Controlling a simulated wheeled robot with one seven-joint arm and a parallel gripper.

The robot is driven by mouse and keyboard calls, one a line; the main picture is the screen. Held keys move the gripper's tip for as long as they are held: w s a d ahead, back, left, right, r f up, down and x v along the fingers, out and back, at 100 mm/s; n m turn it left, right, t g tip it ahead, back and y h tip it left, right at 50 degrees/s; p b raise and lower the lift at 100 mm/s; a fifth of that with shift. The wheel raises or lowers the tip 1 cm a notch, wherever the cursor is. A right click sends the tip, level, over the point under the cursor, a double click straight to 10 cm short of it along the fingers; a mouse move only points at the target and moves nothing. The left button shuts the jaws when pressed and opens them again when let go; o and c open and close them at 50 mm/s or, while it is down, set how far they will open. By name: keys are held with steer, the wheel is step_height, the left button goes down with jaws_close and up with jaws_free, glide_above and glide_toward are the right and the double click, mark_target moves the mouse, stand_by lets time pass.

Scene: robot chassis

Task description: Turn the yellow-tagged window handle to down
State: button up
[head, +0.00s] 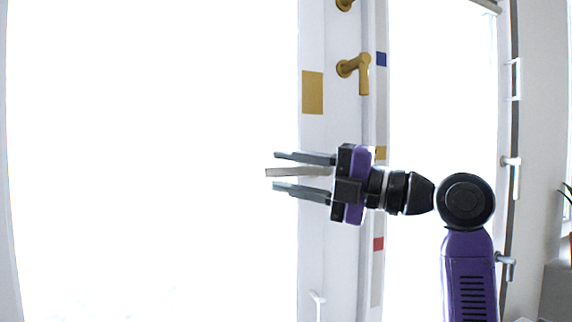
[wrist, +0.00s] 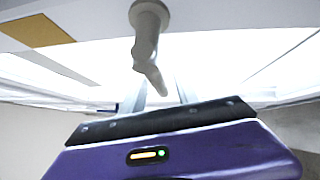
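A grey lever handle (head: 285,172) points left, about level, in the head view. A small yellow tag (head: 381,152) is on the frame strip at about the same height. My gripper (head: 275,171) is open, with one finger above the handle and one below. Gaps show between the lever and both fingers. In the wrist view the handle (wrist: 147,45) comes down from the top edge, its lever end between the fingers of my gripper (wrist: 160,88). My gripper hides the handle's base in the head view.
Above is a gold handle (head: 363,75) pointing down, near a blue tag (head: 381,59). A red tag (head: 378,243) and a white handle (head: 318,300) are lower. A larger gold patch (head: 312,92) is on the frame. More handles (head: 513,175) are at the right.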

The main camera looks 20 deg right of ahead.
steer(key=shift+w+a, duration=0.2)
steer(key=shift+a, duration=0.05)
jaws_close()
stand_by(1.4)
